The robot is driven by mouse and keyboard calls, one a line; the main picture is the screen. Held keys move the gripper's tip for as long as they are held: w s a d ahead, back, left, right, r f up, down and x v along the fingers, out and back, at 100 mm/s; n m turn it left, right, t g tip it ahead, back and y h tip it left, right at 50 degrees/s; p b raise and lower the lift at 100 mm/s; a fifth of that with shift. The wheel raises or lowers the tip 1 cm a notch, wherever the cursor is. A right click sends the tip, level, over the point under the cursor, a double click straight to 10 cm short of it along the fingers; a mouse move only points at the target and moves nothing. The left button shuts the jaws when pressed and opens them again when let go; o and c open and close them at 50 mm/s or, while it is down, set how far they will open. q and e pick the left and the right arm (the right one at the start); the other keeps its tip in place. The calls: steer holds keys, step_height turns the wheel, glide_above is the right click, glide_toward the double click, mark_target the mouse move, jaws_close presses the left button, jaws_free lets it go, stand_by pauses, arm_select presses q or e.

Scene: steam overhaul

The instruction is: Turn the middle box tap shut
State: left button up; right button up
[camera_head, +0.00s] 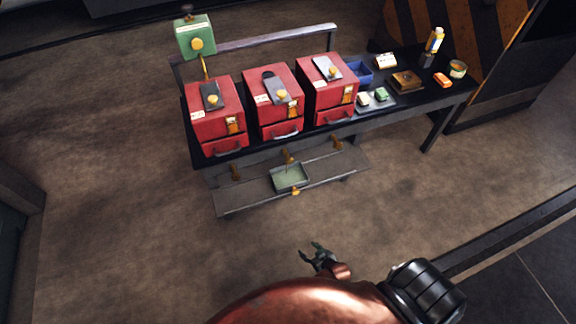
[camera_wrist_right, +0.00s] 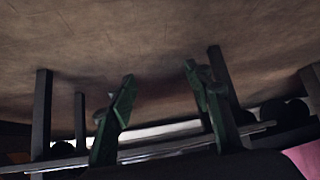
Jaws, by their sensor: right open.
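The middle red box (camera_head: 271,103) stands on the dark bench between two similar red boxes. Below it, at the bench's front edge, is a small brass tap (camera_head: 288,157). The tap is too small to tell how its handle is turned. A green tray (camera_head: 290,178) sits on the lower shelf under this tap. My right gripper (camera_head: 318,254) is in front of the bench, apart from the tap and the tray. In the right wrist view its two green fingers (camera_wrist_right: 160,92) are spread, with nothing between them. My left gripper is not in view.
The left red box (camera_head: 215,112) and right red box (camera_head: 327,88) have brass taps below them too. A lower shelf (camera_head: 240,198) juts out in front. A green box (camera_head: 195,37) stands on a post at back left. Several small items lie on the bench's right. The floor in front is clear.

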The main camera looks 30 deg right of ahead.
steer(key=w+d+r+m+t+h+b, duration=0.1)
steer(key=w+d+r+t+b, duration=0.1)
steer(key=w+r, duration=0.45)
steer(key=w+d+r+t+b, duration=0.2)
steer(key=w+r, duration=0.2)
steer(key=w, duration=0.5)
steer(key=m+t+h+b, duration=0.2)
steer(key=t+h+b, duration=0.1)
steer(key=t, duration=0.1)
glide_toward(290, 162)
steer(key=w+f, duration=0.1)
steer(key=x, duration=0.2)
steer(key=b+x, duration=0.1)
steer(key=x, duration=0.1)
steer(key=r+x, duration=0.1)
steer(key=x, duration=0.2)
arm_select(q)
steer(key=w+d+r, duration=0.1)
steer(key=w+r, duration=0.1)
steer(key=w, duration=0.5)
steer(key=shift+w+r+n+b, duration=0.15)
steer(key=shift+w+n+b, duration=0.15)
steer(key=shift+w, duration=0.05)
arm_select(e)
steer(key=shift+w+d, duration=0.2)
steer(key=shift+w, duration=0.35)
steer(key=shift+c, duration=0.6)
steer(key=c, duration=1)
